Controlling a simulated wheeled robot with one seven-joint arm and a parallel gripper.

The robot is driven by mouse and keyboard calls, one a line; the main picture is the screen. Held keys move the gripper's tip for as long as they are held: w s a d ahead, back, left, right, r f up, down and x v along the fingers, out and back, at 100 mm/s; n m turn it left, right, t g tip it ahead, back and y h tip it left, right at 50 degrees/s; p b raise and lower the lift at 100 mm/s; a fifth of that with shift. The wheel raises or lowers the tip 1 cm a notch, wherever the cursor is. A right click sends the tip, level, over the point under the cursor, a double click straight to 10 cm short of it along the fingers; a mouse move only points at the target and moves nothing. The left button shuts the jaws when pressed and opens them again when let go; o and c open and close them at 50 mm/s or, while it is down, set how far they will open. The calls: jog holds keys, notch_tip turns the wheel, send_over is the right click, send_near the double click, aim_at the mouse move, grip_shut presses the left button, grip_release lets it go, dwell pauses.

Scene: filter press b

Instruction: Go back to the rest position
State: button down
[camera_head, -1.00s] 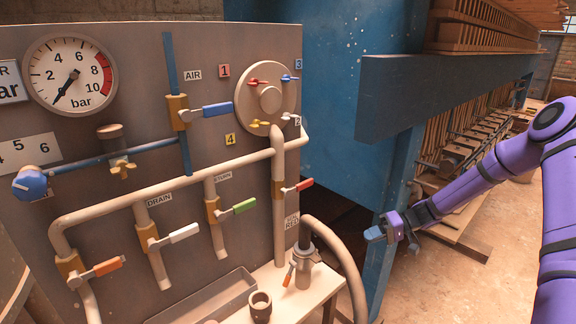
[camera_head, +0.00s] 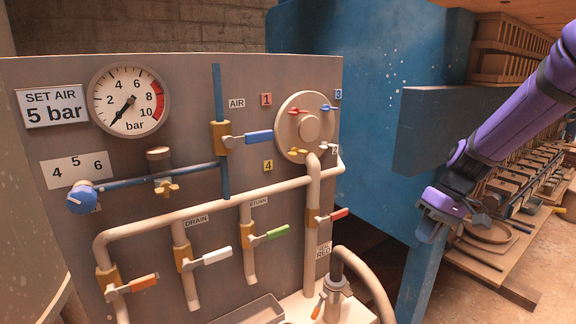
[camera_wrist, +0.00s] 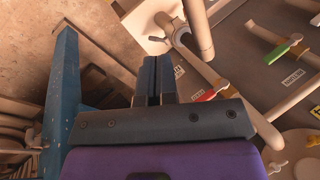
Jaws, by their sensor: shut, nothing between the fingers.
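My purple arm comes in from the right in the head view. My gripper (camera_head: 432,228) is beside the blue press post, to the right of the valve panel (camera_head: 200,120), apart from its handles. In the wrist view my gripper (camera_wrist: 155,62) shows its two dark fingers close together, shut, with nothing seen between them. The wrist view also shows the red handle (camera_wrist: 213,92) and the green handle (camera_wrist: 276,52) beyond the fingers. The tips of the gripper are small in the head view.
The panel carries a pressure gauge (camera_head: 128,99), a blue knob (camera_head: 82,197), a blue air lever (camera_head: 259,138) and a round dial plate (camera_head: 306,128). A blue press beam (camera_head: 432,130) lies behind my arm. The floor (camera_head: 475,300) at lower right is open.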

jog(key=s+r+m+t+h, duration=0.1)
jog(key=s+r+t+h, duration=0.1)
jog(key=s+r, duration=0.6)
jog(key=s+r+m+t+h, duration=0.2)
jog(key=s+r, duration=0.6)
jog(key=s, duration=0.7)
jog(key=t+h, duration=0.1)
jog(key=t, duration=0.1)
jog(key=shift+s+t, duration=0.2)
jog(key=shift+t, duration=0.1)
